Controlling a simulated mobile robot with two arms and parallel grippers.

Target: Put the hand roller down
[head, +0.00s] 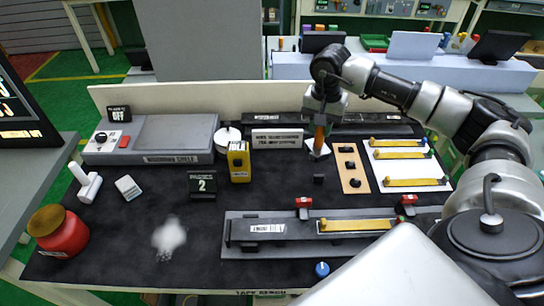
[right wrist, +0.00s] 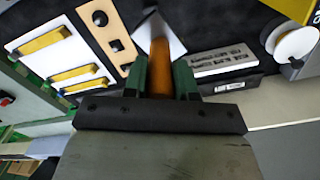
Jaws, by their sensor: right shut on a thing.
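My right gripper (head: 319,118) points down over the back middle of the black mat. It is shut on an orange-handled tool (head: 319,136). In the right wrist view the orange handle (right wrist: 160,68) stands between the two green fingers. A flat-looking white piece (head: 317,149) shows at or behind its lower end. I cannot tell for sure that this tool is the hand roller, or whether it touches the mat. A white tool with a round body and a stub (head: 87,184) lies at the mat's left. My left gripper is not in view.
A tan plate with black knobs (head: 351,169) and a white sheet with yellow strips (head: 404,161) lie right of the gripper. A label block (head: 277,139) and yellow box (head: 238,161) stand left. A grey fixture (head: 240,230) lies in front. Bare mat (head: 275,190) shows between.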

